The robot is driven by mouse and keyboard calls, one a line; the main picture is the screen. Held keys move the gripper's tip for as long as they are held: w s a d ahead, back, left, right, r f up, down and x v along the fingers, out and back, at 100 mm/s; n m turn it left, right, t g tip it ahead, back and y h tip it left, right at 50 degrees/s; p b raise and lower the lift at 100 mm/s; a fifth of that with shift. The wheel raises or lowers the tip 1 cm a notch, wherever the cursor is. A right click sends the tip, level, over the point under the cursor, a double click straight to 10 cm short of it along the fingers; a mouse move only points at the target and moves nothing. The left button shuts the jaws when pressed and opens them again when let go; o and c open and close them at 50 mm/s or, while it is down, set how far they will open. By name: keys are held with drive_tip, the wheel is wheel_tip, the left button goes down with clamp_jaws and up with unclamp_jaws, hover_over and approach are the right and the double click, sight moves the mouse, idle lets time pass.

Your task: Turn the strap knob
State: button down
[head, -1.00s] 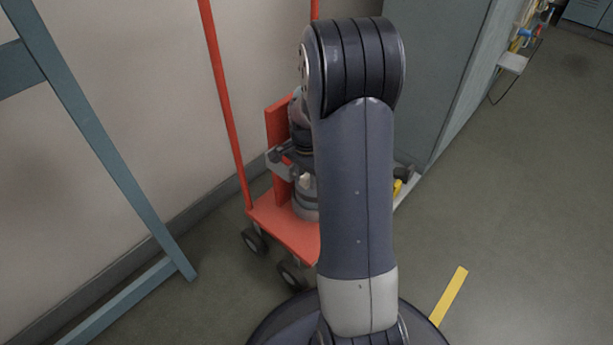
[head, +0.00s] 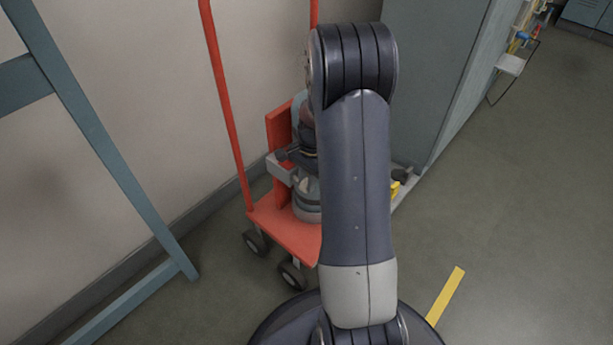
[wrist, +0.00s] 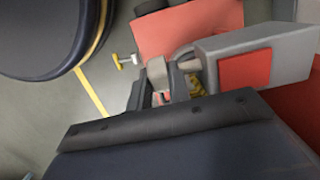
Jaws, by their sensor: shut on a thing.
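The red trolley (head: 275,228) stands against the wall in the head view, with a grey strap bracket (head: 280,168) across its upright. The bracket also shows in the wrist view (wrist: 290,50) as a grey block with a red panel. My gripper (wrist: 165,84) is beside the bracket's end, its dark fingers shut on a small light grey part (wrist: 157,70) that appears to be the strap knob. The fingers hide much of it, and its turn angle cannot be read. In the head view my arm hides most of the gripper and knob.
A grey cylinder (head: 307,196) stands on the trolley, partly behind my arm. A grey-blue cabinet (head: 432,75) is close on the right. A blue frame (head: 105,145) stands at the left. The floor (head: 520,220) at the right is clear around a yellow stripe (head: 445,296).

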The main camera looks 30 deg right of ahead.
drive_tip(key=c, duration=1.3)
unclamp_jaws()
wheel_tip(320, 180, up, 10)
drive_tip(key=p, duration=0.4)
